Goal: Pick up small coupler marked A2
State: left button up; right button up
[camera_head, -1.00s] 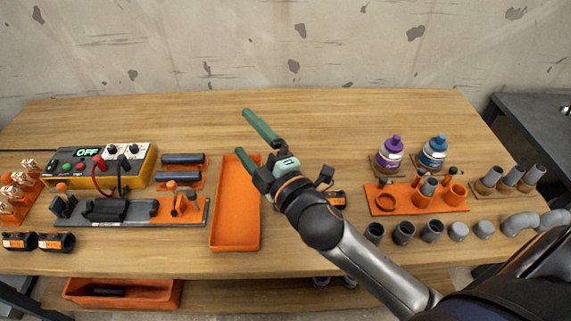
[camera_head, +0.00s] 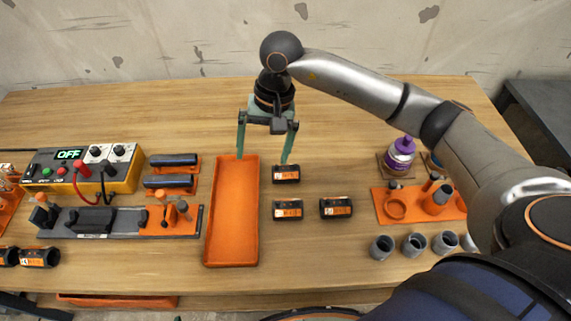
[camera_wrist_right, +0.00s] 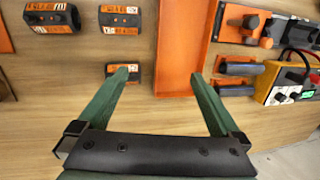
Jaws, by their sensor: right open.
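Three small black couplers with orange labels are right of the orange tray: one at the back (camera_head: 286,174), one in front of it (camera_head: 288,209), and one to the right (camera_head: 336,207). Their marks are too small to read, so I cannot tell which is A2. My right gripper (camera_head: 263,158) is open and empty, pointing down above the tray's back end. Its right finger overlaps the back coupler in the head view. In the right wrist view, a finger of the gripper (camera_wrist_right: 159,77) partly hides that coupler (camera_wrist_right: 112,69). My left gripper is not in view.
The orange tray (camera_head: 231,220) is empty. Left of it are black cylinders in orange holders (camera_head: 172,181) and a control box reading OFF (camera_head: 82,168). An orange rack (camera_head: 396,208), grey pipe pieces (camera_head: 413,244) and a purple-capped bottle (camera_head: 400,152) stand right.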

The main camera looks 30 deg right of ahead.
jog(key=w+d+h, duration=0.1)
jog(key=d+h, duration=0.1)
jog(key=d, duration=0.4)
send_over(286, 168)
jog(key=f, duration=0.5)
jog(key=shift+s+a+f, duration=0.1)
jog(key=shift+a, duration=0.1)
jog(key=shift+d+f+p, duration=0.15)
jog(key=shift+f+p, duration=0.55)
jog(key=shift+f, duration=2.45)
jog(key=shift+c, duration=0.2)
jog(key=c, duration=1.1)
